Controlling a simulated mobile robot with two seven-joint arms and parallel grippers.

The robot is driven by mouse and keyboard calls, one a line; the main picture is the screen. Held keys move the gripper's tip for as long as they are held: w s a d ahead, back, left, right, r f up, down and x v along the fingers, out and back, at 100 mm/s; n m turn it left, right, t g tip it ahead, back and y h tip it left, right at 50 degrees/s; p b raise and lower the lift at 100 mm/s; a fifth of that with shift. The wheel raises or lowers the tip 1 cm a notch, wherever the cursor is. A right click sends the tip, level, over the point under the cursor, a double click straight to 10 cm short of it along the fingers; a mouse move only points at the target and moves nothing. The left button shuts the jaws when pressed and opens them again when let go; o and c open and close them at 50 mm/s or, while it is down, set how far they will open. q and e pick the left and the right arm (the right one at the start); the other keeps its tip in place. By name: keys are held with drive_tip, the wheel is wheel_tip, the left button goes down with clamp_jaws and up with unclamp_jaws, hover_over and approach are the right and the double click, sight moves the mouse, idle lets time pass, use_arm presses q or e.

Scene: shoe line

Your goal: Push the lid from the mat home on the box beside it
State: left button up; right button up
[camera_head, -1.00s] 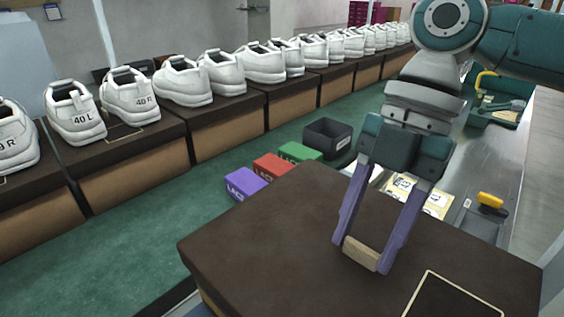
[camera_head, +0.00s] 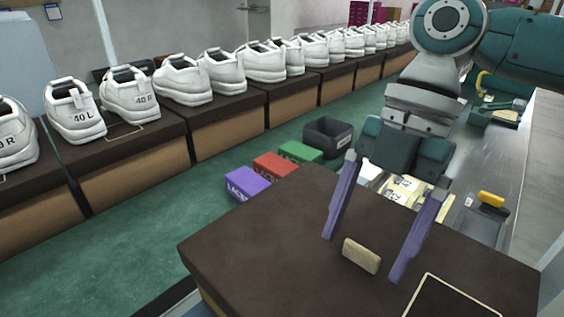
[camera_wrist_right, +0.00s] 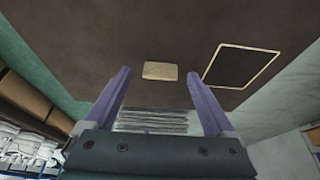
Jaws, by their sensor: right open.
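A large dark brown lid (camera_head: 270,235) fills the lower right of the head view. A strip of tan box (camera_head: 207,301) shows under its near left edge. I cannot tell whether the lid sits flush all round. A small tan block (camera_head: 361,256) is on the lid's top; it also shows in the wrist view (camera_wrist_right: 160,71). My right gripper (camera_head: 364,256) is open, its purple fingers spread on either side of the block and apart from it. The mat is not distinguishable. My left gripper is not in view.
White shoes (camera_head: 183,82) stand on brown-topped boxes along the left. Purple (camera_head: 247,184), red (camera_head: 275,166) and green (camera_head: 300,153) small boxes and a grey bin (camera_head: 328,136) sit behind the lid. A yellow-handled item (camera_head: 491,199) lies in a tray at right.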

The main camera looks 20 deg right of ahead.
drive_tip(key=p+v, duration=0.7)
drive_tip(key=v, duration=0.3)
drive_tip(key=shift+p, duration=0.4)
